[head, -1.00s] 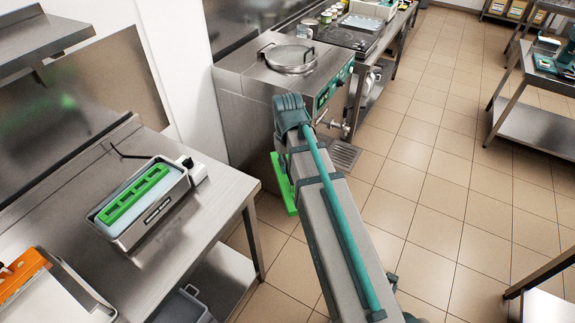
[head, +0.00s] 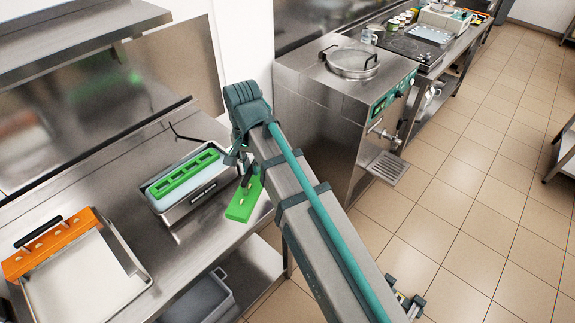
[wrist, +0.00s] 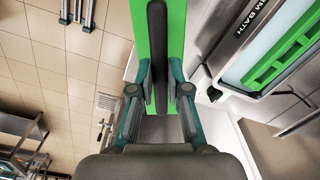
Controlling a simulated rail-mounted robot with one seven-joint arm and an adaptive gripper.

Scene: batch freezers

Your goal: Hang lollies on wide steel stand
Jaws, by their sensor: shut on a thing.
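My gripper (wrist: 159,95) is shut on the black handle (wrist: 158,55) of a green bar (wrist: 176,30), close up in the wrist view. In the head view the green bar (head: 240,207) hangs under the wrist, at the right edge of the steel table, just right of the warm bath. Small pale spots show on it; I cannot tell whether lollies hang from it. My arm hides part of the bar and the gripper fingers there. I cannot make out the wide steel stand.
The steel warm bath (head: 178,207) holds a green slotted frame (head: 186,173). An orange bar (head: 48,243) with a black handle lies across a pale tray (head: 90,285) at left. A steel machine (head: 318,120) stands behind my arm. A grey bin (head: 208,296) sits below the table.

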